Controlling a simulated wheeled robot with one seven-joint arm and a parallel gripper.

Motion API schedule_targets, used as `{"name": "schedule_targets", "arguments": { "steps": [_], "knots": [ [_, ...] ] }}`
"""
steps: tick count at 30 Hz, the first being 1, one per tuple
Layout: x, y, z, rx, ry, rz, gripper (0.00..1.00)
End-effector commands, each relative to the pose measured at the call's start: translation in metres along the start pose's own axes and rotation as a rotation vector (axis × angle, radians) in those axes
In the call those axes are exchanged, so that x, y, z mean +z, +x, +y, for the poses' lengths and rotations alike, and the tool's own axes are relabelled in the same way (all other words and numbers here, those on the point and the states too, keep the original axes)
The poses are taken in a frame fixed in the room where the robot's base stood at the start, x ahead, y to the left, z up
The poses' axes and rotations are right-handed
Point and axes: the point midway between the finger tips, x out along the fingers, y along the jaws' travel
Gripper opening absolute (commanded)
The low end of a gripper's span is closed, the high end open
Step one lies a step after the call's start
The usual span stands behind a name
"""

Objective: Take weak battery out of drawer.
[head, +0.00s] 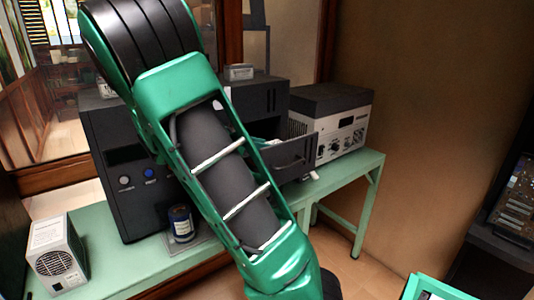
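An open dark drawer (298,155) juts out from a black cabinet (125,165) on the green table. Small pale and greenish items (266,144) show at the drawer's inner end, partly behind my arm. I cannot tell whether one of them is the weak battery. My green arm crosses the middle of the view and hides part of the cabinet and drawer. My gripper is not in view.
A grey instrument box (340,135) stands right of the drawer. A beige vented box (57,254) sits at the left of the green table (120,272). A dark unit with circuit boards (515,200) is at the right edge. The floor right of the table looks clear.

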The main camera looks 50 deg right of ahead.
Motion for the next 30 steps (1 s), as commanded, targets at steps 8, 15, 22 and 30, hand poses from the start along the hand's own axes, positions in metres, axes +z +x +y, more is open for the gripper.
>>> {"name": "schedule_targets", "arguments": {
  "steps": [8,15,22,30],
  "knots": [
    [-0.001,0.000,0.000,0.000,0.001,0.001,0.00],
    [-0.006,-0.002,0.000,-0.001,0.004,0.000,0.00],
    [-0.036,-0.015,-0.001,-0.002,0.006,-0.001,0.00],
    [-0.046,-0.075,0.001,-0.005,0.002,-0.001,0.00]
  ]
}}
